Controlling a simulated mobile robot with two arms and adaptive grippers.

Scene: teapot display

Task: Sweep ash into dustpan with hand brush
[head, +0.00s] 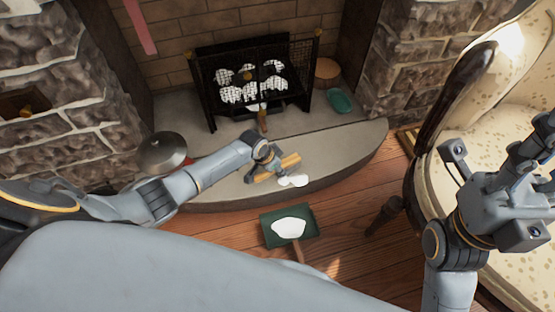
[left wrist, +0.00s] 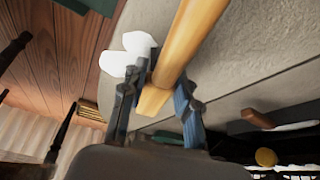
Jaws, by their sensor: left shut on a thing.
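In the head view, my left gripper (head: 268,168) is shut on the yellow wooden hand brush (head: 284,167), just above the front of the stone hearth. The left wrist view shows the brush's wooden body (left wrist: 186,38) between the fingers (left wrist: 155,98). White ash (head: 293,181) lies beside the brush at the hearth's front edge; it also shows in the left wrist view (left wrist: 127,56). The green dustpan (head: 308,214) lies on the wood floor below the hearth, with a white ash patch in it. My right gripper (head: 528,140) is raised by the armchair, fingers apart and empty.
A black fire grate (head: 206,90) with white lumps stands behind. A brown-handled thing (head: 263,122) lies before it. A teal dish (head: 341,101) and a round metal object (head: 162,150) are on the hearth. A patterned armchair (head: 440,165) blocks the right.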

